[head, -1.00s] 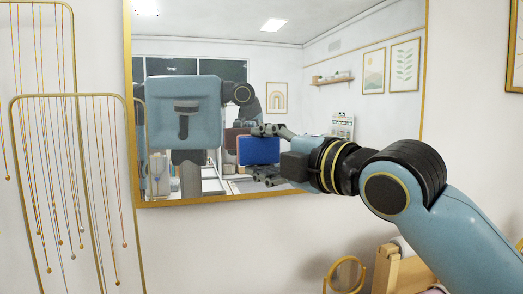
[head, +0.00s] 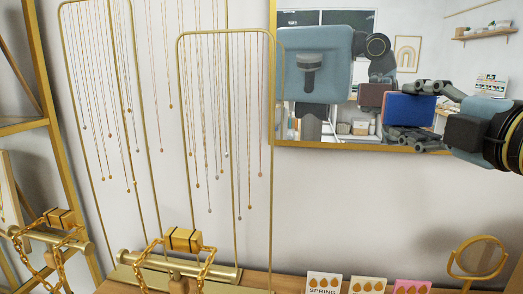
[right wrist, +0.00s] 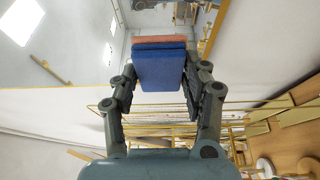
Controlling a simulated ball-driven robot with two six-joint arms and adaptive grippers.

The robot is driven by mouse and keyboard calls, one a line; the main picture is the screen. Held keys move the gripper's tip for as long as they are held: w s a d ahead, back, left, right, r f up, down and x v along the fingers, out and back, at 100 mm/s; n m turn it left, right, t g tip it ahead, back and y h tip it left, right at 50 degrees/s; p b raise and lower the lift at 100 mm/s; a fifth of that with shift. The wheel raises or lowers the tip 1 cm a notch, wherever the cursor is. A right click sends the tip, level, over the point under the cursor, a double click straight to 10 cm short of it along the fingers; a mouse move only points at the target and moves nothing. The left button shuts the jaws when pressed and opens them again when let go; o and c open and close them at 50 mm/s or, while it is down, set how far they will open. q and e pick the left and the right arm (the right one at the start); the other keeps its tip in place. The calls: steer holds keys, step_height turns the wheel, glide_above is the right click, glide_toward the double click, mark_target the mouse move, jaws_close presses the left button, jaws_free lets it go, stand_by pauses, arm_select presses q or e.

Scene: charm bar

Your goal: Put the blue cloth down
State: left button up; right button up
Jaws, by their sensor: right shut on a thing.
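The blue cloth (head: 410,109) is a flat, folded blue rectangle held upright in front of the mirror. My right gripper (head: 425,112) is shut on it, with one finger above and one below in the head view. In the right wrist view the cloth (right wrist: 160,72) sits between the two fingers of my right gripper (right wrist: 160,88). A reddish strip shows beyond its far edge there; I cannot tell if it is part of the cloth or a reflection. My left gripper is not in view.
A gold-framed mirror (head: 345,146) hangs behind the cloth and reflects my body. Gold necklace stands (head: 181,120) fill the left. Below are a gold bar stand (head: 190,268), small earring cards (head: 323,284) and a round gold mirror (head: 478,257) on a wooden counter.

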steer(key=s+a+f+n+y+b, duration=0.1)
steer(key=f+y+b, duration=0.1)
steer(key=f+b, duration=0.5)
steer(key=s+a+f+n+g+y+b, duration=0.1)
steer(key=a+f+y+b, duration=0.1)
steer(key=f+b, duration=0.6)
steer(key=s+a+f+n+g+y+b, duration=0.1)
steer(key=f+b, duration=0.6)
steer(key=f, duration=1.2)
steer(key=shift+s+a+n+y, duration=0.2)
steer(key=shift+s+n+y, duration=0.2)
steer(key=shift+s+n, duration=0.15)
steer(key=shift+r, duration=0.95)
